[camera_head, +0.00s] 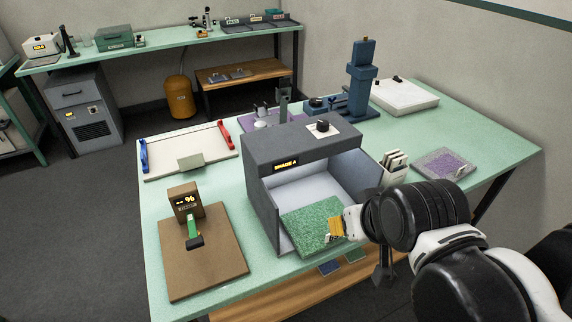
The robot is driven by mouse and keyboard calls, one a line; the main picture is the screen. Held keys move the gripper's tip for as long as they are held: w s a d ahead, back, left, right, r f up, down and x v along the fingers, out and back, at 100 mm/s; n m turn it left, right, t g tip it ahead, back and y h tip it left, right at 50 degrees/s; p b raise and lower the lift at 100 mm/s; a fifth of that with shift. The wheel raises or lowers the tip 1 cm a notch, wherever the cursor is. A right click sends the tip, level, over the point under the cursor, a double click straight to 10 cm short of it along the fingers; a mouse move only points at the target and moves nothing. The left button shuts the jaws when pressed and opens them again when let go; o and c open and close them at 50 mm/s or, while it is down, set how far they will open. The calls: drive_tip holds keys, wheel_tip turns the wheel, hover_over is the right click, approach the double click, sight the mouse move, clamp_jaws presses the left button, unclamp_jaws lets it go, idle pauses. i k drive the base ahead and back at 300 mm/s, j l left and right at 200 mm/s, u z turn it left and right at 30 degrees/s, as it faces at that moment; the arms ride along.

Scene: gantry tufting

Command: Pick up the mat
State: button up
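A green, speckled square mat (310,224) lies at the open front of the grey shade booth (284,146), its near corner reaching the booth's front edge. I cannot tell whether it rests on the booth floor or is slightly raised. My gripper (338,227) comes in from the right and is at the mat's right edge, by a small yellow-orange piece. The fingers are small and partly hidden by my arm, so whether they are closed on the mat is unclear. A purple mat-like square (445,164) lies farther right on the bench, apart from my gripper.
A white holder of cards (395,168) stands close right of the booth. A blue stand (361,80) is at the back.

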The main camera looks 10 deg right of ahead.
sight(307, 227)
drive_tip(key=k+j+z, duration=0.15)
drive_tip(key=j+z, duration=0.25)
drive_tip(key=k+j+z, duration=0.2)
drive_tip(key=j+z, duration=0.65)
drive_tip(key=k+j+z, duration=0.15)
drive_tip(key=j+z, duration=0.3)
drive_tip(key=k+j+z, duration=0.15)
drive_tip(key=z, duration=0.3)
drive_tip(key=k+j+z, duration=0.2)
drive_tip(key=j+z, duration=0.25)
drive_tip(key=k+j+z, duration=0.15)
drive_tip(key=z, duration=0.3)
drive_tip(key=k+j+z, duration=0.2)
drive_tip(key=z, duration=0.2)
drive_tip(key=j, duration=0.1)
